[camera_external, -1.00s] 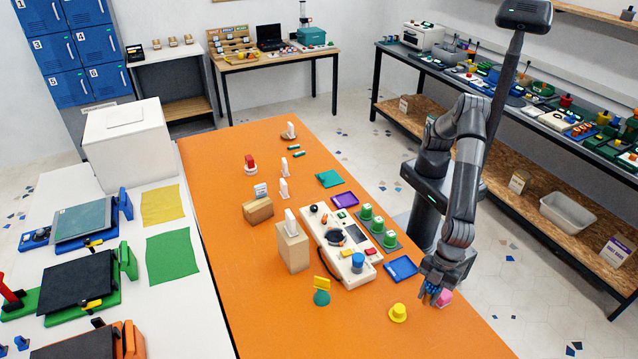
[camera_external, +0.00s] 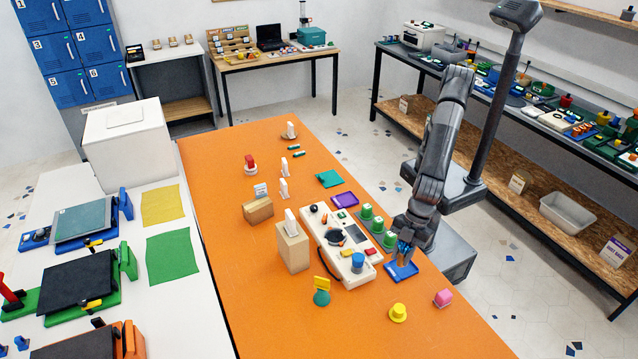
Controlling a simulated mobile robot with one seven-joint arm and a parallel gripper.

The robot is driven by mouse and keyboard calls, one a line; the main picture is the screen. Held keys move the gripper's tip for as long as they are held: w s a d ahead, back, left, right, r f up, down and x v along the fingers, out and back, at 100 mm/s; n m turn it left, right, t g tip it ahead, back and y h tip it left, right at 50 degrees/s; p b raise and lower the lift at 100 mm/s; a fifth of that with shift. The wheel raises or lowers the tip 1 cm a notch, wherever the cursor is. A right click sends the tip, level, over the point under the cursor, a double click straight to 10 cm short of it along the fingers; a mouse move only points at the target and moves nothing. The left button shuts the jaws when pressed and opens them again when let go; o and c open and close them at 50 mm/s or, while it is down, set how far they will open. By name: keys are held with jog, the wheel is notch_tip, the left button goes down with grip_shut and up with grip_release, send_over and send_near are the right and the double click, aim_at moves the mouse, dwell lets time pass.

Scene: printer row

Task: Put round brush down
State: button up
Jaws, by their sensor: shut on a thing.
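My gripper (camera_external: 404,252), with blue at its fingertips, is over the blue tray (camera_external: 401,270) on the orange table, low and close to it. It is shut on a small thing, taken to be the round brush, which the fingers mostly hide. I cannot tell whether the held thing touches the tray.
The white console (camera_external: 340,245) and green stand with round pieces (camera_external: 378,232) are close on the left. The near table end is clear.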

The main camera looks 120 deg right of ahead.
aim_at(403, 243)
notch_tip(403, 243, up, 5)
jog(key=shift+w+d+f, duration=0.1)
jog(key=shift+d, duration=0.05)
jog(key=w+d+m+h, duration=0.1)
jog(key=w+d+m, duration=0.25)
jog(key=d, duration=1.35)
jog(key=w+d+m+h, duration=0.15)
jog(key=w+d, duration=0.25)
jog(key=d, duration=1.3)
jog(key=s+d+m+h, duration=0.1)
jog(key=s+d+m, duration=0.3)
jog(key=d, duration=1)
jog(key=s+d+m+h, duration=0.15)
jog(key=s+d, duration=0.45)
jog(key=d, duration=0.8)
jog(key=shift+y, duration=0.5)
jog(key=shift+w+a+f, duration=1.2)
jog(key=shift+a+f, duration=0.3)
jog(key=shift+f, duration=1.25)
jog(key=shift+w+a+f, duration=1.25)
jog(key=shift+a+f, duration=0.2)
jog(key=shift+f, duration=1.25)
jog(key=shift+w+a+f, duration=1.2)
jog(key=shift+a+f, duration=0.3)
jog(key=shift+f, duration=1.25)
